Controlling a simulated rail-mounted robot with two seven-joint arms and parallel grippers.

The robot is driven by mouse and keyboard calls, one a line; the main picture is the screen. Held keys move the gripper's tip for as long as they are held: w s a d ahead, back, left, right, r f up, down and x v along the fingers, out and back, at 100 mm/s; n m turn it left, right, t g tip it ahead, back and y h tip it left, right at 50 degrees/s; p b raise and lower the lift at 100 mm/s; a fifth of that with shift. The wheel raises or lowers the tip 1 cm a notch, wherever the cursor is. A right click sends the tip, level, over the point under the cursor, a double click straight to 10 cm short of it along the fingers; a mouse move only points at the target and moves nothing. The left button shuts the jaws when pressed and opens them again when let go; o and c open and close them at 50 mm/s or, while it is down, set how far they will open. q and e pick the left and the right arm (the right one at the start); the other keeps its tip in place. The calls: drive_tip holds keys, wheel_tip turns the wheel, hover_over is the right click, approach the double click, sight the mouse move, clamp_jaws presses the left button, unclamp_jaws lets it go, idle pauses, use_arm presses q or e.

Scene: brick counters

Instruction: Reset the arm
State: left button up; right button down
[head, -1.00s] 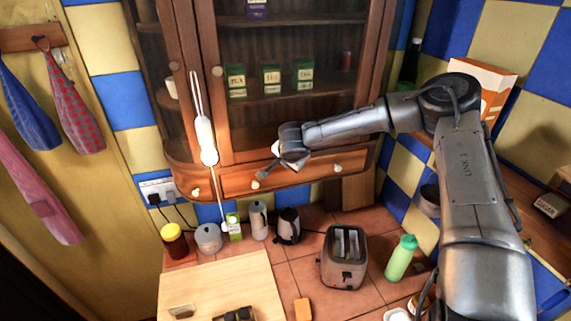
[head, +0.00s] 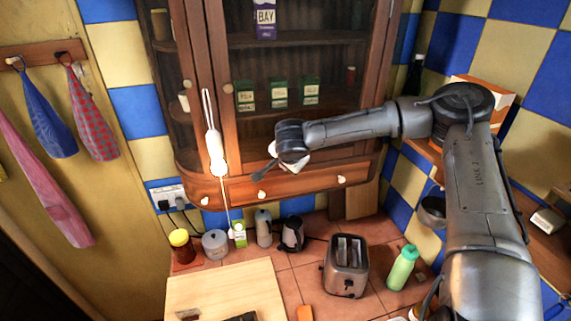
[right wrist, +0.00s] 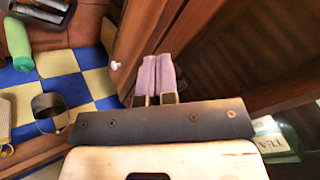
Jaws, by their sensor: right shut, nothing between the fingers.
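My right arm comes in from the right in the head view and reaches across the front of the wooden glass-fronted cabinet (head: 228,193). Its gripper (head: 259,176) is in front of the cabinet's lower part, near the drawer, and looks apart from the counter. In the right wrist view the two pale purple fingers (right wrist: 158,75) lie side by side, shut, with nothing between them. The wooden cabinet frame (right wrist: 205,30) and a white knob (right wrist: 115,66) show behind them. My left gripper is not in view.
On the tiled counter stand a toaster (head: 346,265), a green bottle (head: 402,267), a kettle (head: 292,234), jars and a wooden board (head: 225,290). Green boxes (head: 279,92) are inside the cabinet. A long white object (head: 215,150) hangs at its front. Cloths (head: 50,115) hang left.

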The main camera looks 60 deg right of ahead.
drive_tip(key=shift+a+r, duration=0.25)
drive_tip(key=shift+r, duration=0.05)
